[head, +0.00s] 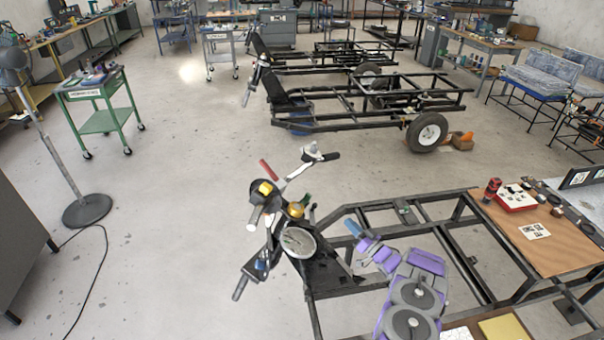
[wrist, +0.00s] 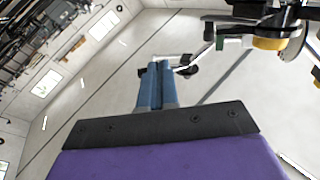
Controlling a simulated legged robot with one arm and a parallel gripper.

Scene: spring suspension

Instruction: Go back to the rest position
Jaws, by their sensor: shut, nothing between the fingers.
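My gripper (head: 352,227) is at the end of my purple arm, in the lower middle of the head view. Its blue fingers are together and hold nothing. It is just right of the black front end of the nearest vehicle frame (head: 434,214), apart from the round pale part (head: 298,242) there. In the wrist view my gripper (wrist: 157,70) points away with its blue fingers side by side. Part of the frame's front end, with a yellow piece (wrist: 268,43), shows at the upper right of that view.
Handlebars (head: 300,170) stick up left of my gripper. A brown board (head: 540,245) on the frame holds a red drill (head: 491,190) and papers. A second vehicle frame (head: 350,105) stands behind. A fan (head: 87,210) and green cart (head: 105,122) are at left. Floor between is clear.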

